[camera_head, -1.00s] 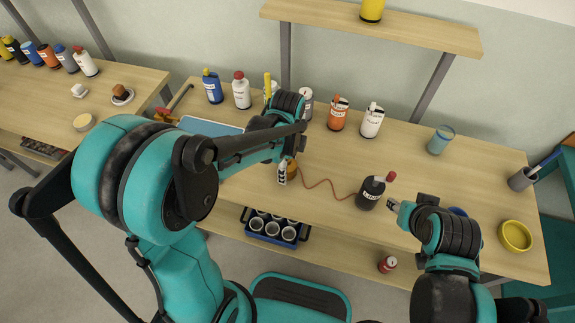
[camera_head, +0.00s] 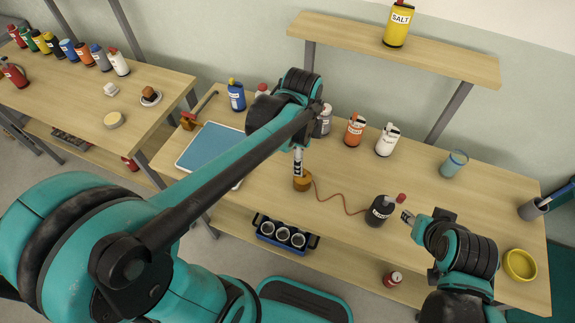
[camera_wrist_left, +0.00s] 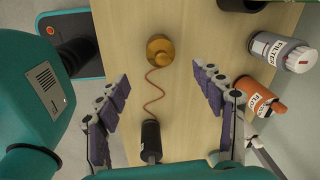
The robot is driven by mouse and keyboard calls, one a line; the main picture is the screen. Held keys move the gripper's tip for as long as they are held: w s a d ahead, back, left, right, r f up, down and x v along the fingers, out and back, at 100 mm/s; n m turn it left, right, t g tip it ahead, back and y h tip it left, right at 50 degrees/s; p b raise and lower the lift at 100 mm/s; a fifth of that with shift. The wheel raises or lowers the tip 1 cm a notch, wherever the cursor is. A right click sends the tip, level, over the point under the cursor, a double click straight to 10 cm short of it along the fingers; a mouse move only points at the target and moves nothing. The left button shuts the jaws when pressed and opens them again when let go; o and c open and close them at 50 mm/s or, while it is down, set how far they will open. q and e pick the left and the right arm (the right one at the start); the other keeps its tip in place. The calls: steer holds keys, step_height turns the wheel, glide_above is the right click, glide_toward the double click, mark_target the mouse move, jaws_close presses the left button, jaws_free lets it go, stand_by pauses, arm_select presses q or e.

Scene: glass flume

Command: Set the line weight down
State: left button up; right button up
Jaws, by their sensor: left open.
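The line weight, a short brass-coloured cylinder (camera_head: 302,183), stands on the wooden bench. A thin red-brown cord (camera_head: 341,200) runs from it to a black labelled bottle (camera_head: 380,211). My left gripper (camera_head: 298,162) is just above the weight in the head view. In the left wrist view its fingers (camera_wrist_left: 161,84) are spread open with nothing between them, and the weight (camera_wrist_left: 160,50) lies beyond the tips, apart from them. My right gripper (camera_head: 407,217) is beside the black bottle, near a red-topped piece (camera_head: 401,198); its finger opening is too small to judge.
An orange bottle (camera_head: 354,131) and a white bottle (camera_head: 387,140) stand behind. A blue tray (camera_head: 205,148) lies left, and a yellow bowl (camera_head: 519,265) sits right. A crate of cups (camera_head: 280,236) is on the lower shelf.

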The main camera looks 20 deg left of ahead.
arm_select(q)
steer(key=s+a+r+n+t, duration=0.1)
steer(key=s+a+n+t, duration=0.1)
steer(key=n, duration=0.6)
steer(key=s+a+r+n+t, duration=0.1)
steer(key=s+a+n+t, duration=0.1)
steer(key=s+n+t, duration=0.2)
steer(key=s+n, duration=0.3)
steer(key=n, duration=0.1)
